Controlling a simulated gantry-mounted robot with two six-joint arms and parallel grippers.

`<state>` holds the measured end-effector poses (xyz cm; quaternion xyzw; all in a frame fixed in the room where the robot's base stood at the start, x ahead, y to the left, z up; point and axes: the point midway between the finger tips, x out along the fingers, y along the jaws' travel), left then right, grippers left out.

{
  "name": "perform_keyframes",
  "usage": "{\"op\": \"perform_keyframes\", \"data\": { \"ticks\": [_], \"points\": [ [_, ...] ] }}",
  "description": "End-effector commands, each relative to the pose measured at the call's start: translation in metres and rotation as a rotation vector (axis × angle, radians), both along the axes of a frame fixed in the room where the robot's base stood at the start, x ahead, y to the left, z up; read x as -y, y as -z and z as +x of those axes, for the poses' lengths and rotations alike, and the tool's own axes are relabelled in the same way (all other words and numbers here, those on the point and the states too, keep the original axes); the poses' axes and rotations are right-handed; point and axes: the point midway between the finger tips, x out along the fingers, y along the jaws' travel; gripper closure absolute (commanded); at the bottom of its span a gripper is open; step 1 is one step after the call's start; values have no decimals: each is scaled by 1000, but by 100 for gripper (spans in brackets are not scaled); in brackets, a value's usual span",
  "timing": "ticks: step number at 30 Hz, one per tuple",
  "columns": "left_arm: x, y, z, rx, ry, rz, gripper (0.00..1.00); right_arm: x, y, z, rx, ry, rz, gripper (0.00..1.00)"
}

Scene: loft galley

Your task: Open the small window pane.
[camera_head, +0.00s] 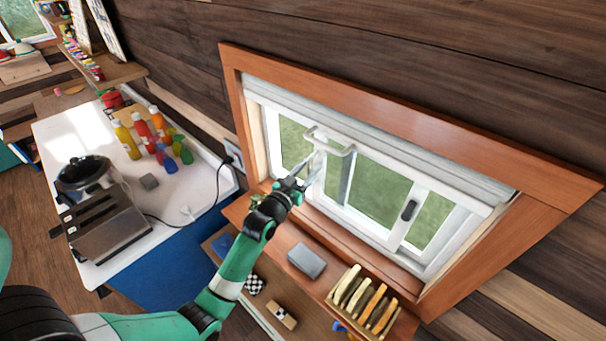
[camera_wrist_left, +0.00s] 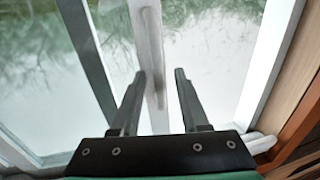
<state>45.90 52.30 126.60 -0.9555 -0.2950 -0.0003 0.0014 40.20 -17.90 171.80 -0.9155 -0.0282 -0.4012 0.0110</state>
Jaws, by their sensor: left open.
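The window (camera_head: 380,195) is set in the wooden wall, with white sashes and several glass panes inside an orange-brown wooden frame. A white bar handle (camera_head: 335,146) sticks out at the upper left of the sashes, and a black latch (camera_head: 408,210) is on the right sash. My left gripper (camera_head: 308,172) is at the left part of the window, just below the bar handle. In the left wrist view its open fingers (camera_wrist_left: 156,74) stand either side of a white upright bar (camera_wrist_left: 150,35); contact cannot be told. My right gripper is not in view.
Below the window, a wooden shelf holds a grey block (camera_head: 306,261) and a rack of slices (camera_head: 363,300). To the left, a white counter (camera_head: 205,205) carries a toaster (camera_head: 108,225), several bottles (camera_head: 126,140) and a black cable.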

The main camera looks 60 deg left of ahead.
Motion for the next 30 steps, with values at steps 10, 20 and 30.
{"op": "perform_keyframes", "data": {
  "ticks": [10, 20, 30],
  "points": [
    [39, 2, -59, -2, -1, -2, 55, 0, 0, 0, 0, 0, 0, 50],
    [63, 0, -94, 1, -1, -1, 55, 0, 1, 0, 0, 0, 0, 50],
    [63, 0, -94, 0, 0, 0, 55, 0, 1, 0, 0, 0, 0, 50]
  ]
}}
